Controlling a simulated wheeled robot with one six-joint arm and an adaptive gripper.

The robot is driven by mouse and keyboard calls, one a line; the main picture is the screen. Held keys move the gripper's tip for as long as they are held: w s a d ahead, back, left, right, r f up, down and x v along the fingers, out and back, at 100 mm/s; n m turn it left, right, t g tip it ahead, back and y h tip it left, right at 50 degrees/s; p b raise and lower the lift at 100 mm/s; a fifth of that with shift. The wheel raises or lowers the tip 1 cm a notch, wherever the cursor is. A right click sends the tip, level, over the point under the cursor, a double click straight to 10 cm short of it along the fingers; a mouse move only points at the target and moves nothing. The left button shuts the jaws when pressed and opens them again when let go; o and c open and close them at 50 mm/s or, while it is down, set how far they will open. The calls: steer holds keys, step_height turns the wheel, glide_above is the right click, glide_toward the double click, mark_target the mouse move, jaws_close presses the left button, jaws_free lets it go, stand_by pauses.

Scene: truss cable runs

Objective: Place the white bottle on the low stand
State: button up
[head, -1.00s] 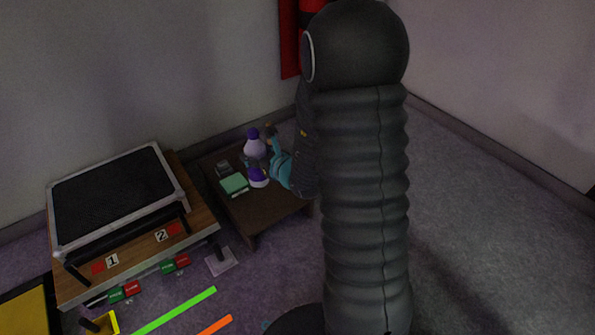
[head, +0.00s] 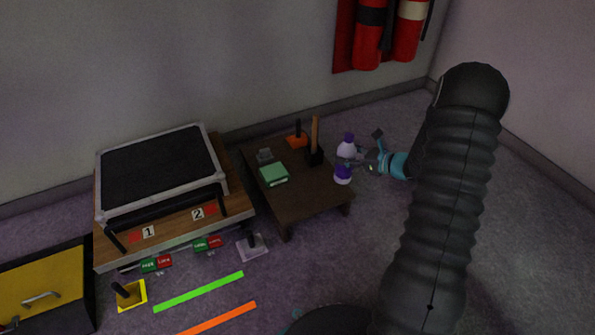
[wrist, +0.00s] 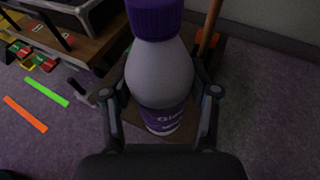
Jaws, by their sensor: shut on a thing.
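The white bottle (head: 347,149) has a purple cap and a purple label. In the wrist view the bottle (wrist: 160,75) stands between the two fingers of my gripper (wrist: 161,95), which is shut on it. In the head view my gripper (head: 368,162) comes at it from the right, and the bottle is roughly upright at the right edge of a dark brown low table (head: 310,203). This may be the low stand. I cannot tell whether the bottle's base is clear of it. A black-topped platform (head: 160,170) stands on a wooden base with labels 1 and 2.
The brown table holds a green box (head: 274,174), a black mallet with a wooden handle (head: 315,135) and an orange-based item (head: 297,139). A yellow-topped case (head: 45,285) is at lower left. Green (head: 198,291) and orange (head: 217,319) strips lie on the floor. Fire extinguishers (head: 368,35) hang behind.

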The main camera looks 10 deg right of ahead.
steer(key=w+a+f+b, duration=0.2)
steer(key=w+a+f, duration=0.2)
steer(key=a+f, duration=0.6)
steer(key=shift+w+a+f, duration=0.15)
steer(key=shift+a+f, duration=0.1)
steer(key=shift+f, duration=0.15)
steer(key=shift+f, duration=0.2)
steer(key=o, duration=1.4)
steer(key=shift+o, duration=0.2)
steer(key=shift+r, duration=0.1)
